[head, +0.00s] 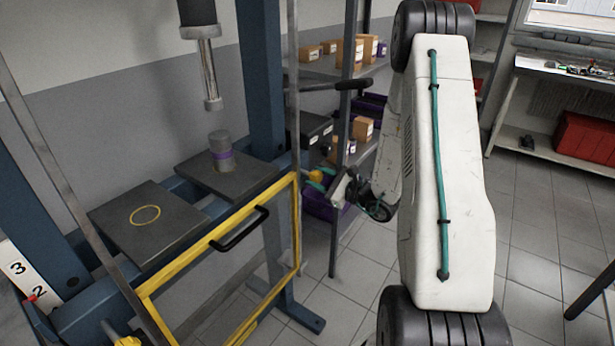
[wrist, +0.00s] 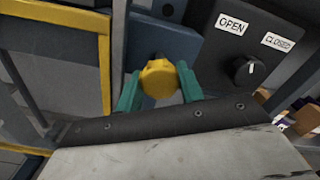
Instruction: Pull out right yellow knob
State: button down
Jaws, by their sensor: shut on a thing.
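The right yellow knob (wrist: 160,79) sits between the two green fingers of my gripper (wrist: 160,90) in the wrist view. The gripper is shut on it. In the head view the same knob (head: 316,178) shows small at the right side of the yellow-framed press guard, with my gripper (head: 328,182) at it. My arm partly hides that area. How far the knob stands out from its mount cannot be told. Another yellow knob (head: 128,341) shows at the bottom left of the guard in the head view.
The yellow guard frame (head: 222,232) with a black handle (head: 240,229) stands before the press plates. A control box (wrist: 245,55) marked OPEN and CLOSED, with a black dial, is right of the knob. Shelves with boxes (head: 362,128) stand behind. Floor at right is mostly clear.

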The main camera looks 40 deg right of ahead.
jog(key=shift+v, duration=0.8)
jog(key=shift+s+a+f, duration=0.1)
jog(key=shift+s, duration=0.1)
jog(key=c, duration=1.2)
grip_release()
jog(key=shift+s, duration=0.1)
jog(key=shift+o, duration=0.2)
jog(key=shift+s+d, duration=0.2)
jog(key=shift+d, duration=0.1)
jog(key=v, duration=0.7)
jog(key=shift+s, duration=0.2)
